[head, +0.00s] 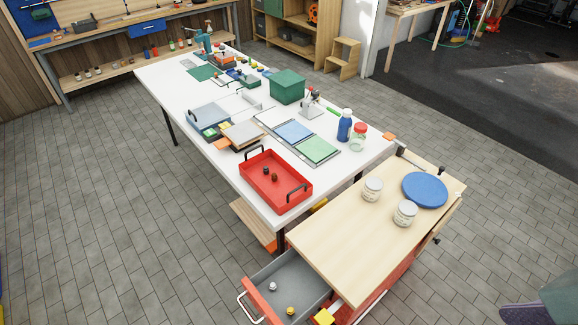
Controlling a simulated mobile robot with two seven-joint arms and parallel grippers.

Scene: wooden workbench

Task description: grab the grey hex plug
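A small light grey piece (272,286) lies in the open grey drawer (268,270) at the bottom of the head view. It looks like the grey hex plug, but it is too small for me to make out a hex shape. A small yellow piece (291,310) lies in the same drawer, nearer the front and apart from the grey one. Neither of my grippers is in view.
The drawer sits under a wooden-topped cabinet (330,240) bearing two pale jars (372,190) (405,213) and a blue disc (425,190). A red tray (262,197) with two small dark pieces stands on the white table (215,180) behind. Tiled floor is clear at left.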

